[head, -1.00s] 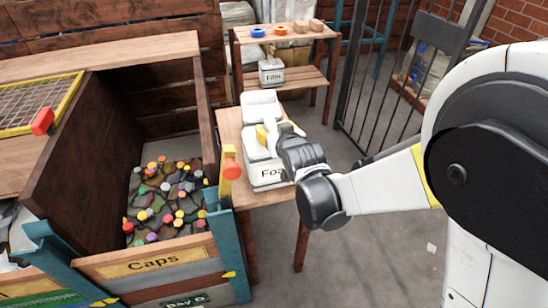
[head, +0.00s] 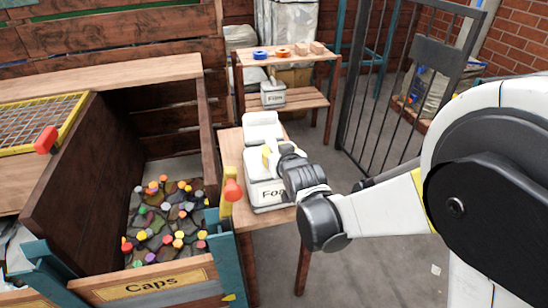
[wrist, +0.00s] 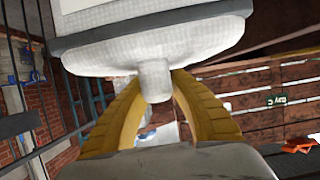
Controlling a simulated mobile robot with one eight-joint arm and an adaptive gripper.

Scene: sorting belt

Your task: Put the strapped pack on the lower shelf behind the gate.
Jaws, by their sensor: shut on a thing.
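In the head view my gripper (head: 268,157) is at the top of a white lidded bin (head: 266,188), whose label is partly hidden and reads "Foa". In the wrist view, my yellow fingers (wrist: 155,85) are shut around the pale knob (wrist: 153,80) of a round-edged white lid (wrist: 150,50). The bin appears to stand on a small wooden table (head: 231,150). A wooden shelf unit stands behind, with its lower shelf (head: 305,98) in view. The barred gate (head: 385,110) is to its right. I cannot clearly make out a strapped pack.
A second white bin (head: 262,126) stands behind the first. A "Film" bin (head: 273,94) occupies the left of the lower shelf, with free board to its right. A deep "Caps" crate (head: 150,284) is at left.

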